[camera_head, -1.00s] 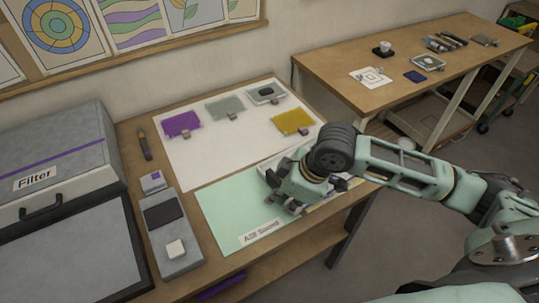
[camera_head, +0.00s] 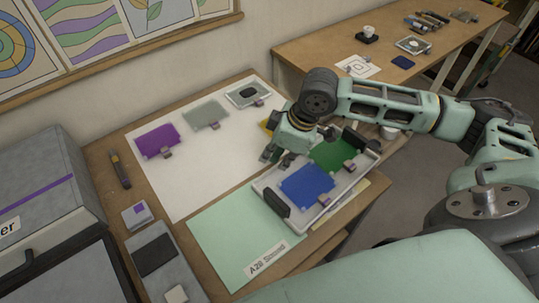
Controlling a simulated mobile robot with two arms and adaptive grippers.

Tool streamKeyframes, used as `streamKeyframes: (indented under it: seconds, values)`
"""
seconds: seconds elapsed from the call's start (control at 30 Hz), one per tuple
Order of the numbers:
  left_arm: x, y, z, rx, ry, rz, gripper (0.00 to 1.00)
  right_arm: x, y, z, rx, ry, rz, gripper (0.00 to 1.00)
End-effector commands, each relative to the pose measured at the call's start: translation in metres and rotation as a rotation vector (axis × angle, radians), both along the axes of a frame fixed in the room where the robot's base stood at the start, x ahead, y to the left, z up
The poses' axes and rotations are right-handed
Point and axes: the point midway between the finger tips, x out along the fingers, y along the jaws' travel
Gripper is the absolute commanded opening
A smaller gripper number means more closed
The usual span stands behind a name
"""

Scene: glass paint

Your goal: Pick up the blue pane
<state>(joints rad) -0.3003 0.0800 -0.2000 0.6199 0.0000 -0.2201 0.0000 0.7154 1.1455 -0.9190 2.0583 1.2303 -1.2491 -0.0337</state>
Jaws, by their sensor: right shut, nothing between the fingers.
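The blue pane (camera_head: 307,184) lies in a white tray (camera_head: 268,187) with dark end grips, at the front right of the work table. It has a small clip at its front edge. A green pane (camera_head: 330,155) lies beside it in the same tray, partly hidden by my right arm. My right gripper (camera_head: 277,158) is shut and empty, just behind and left of the blue pane, over the tray's back edge. I cannot tell its exact height. My left gripper is not in view.
Purple (camera_head: 156,140) and grey (camera_head: 206,114) panes lie on the white sheet (camera_head: 205,168). The light green mat (camera_head: 232,227) has open room. A filter box (camera_head: 45,185) stands at left.

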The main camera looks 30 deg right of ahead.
Motion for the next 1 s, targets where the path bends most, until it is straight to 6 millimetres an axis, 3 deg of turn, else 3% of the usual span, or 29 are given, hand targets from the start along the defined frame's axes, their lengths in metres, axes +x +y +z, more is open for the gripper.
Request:
streamKeyframes:
  seconds: [0.4,0.6,1.0]
  values:
    - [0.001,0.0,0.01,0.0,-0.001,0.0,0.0,0.015,0.018,-0.066,0.0,0.001,0.0,0.0]
    - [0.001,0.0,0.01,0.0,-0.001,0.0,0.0,0.017,0.02,-0.076,-0.001,-0.001,0.001,0.0]
    - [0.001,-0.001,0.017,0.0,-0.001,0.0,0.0,0.013,0.015,-0.074,-0.001,0.002,-0.001,0.0]
